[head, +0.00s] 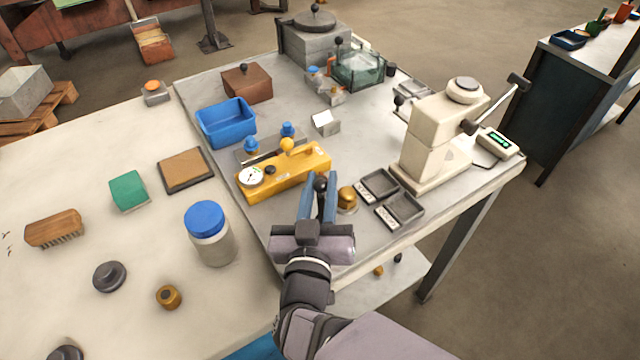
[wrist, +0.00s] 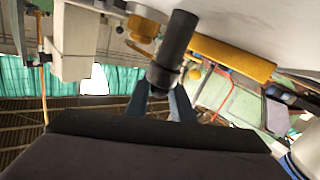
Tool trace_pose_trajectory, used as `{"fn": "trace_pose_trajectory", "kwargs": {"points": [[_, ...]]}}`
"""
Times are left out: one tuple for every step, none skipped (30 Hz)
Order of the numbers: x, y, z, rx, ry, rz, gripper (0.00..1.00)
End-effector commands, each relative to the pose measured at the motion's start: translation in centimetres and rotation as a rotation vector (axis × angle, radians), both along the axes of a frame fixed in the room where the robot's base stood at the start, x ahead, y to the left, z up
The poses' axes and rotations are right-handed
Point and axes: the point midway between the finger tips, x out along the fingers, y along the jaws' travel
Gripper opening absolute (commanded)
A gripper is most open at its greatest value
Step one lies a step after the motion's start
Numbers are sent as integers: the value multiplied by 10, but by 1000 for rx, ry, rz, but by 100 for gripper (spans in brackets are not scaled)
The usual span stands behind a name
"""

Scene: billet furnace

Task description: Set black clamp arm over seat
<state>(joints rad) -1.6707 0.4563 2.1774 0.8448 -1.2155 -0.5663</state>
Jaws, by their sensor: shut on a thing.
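My gripper (head: 319,190) is in the middle of the head view, its blue fingers pointing away over the near end of the yellow gauge device (head: 300,170). The fingers are shut on the black clamp arm; its dark knob end (head: 320,183) shows between the fingertips. In the wrist view the black clamp arm (wrist: 176,45) is a dark cylinder rising from between the fingers (wrist: 160,92). A brass knob-topped piece (head: 347,198) stands just right of the fingers. My gripper hides what lies under the clamp arm, and I cannot make out the seat.
Two small dark trays (head: 379,184) and a cream press (head: 437,140) stand to the right. A blue bin (head: 226,123) is behind left. A blue-lidded jar (head: 208,232) stands left of my wrist. The table edge is close on the right.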

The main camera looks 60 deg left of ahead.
Motion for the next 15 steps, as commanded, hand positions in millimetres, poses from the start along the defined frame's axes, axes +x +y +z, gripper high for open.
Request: {"fn": "trace_pose_trajectory", "kwargs": {"points": [[0, 0, 0, 1, -1, 0, 0], [0, 0, 0, 1, -1, 0, 0], [0, 0, 0, 1, 0, 0, 0], [0, 0, 0, 1, 0, 0, 0], [0, 0, 0, 1, 0, 0, 0], [0, 0, 0, 2, 0, 0, 0], [0, 0, 0, 2, 0, 0, 0], [0, 0, 0, 2, 0, 0, 0], [0, 0, 1, 2, 0, 0, 31], [0, 0, 1, 2, 0, 0, 38], [0, 0, 1, 2, 0, 0, 40], [0, 0, 1, 2, 0, 0, 40], [0, 0, 1, 2, 0, 0, 40], [0, 0, 1, 2, 0, 0, 40], [0, 0, 1, 2, 0, 0, 40]]}}
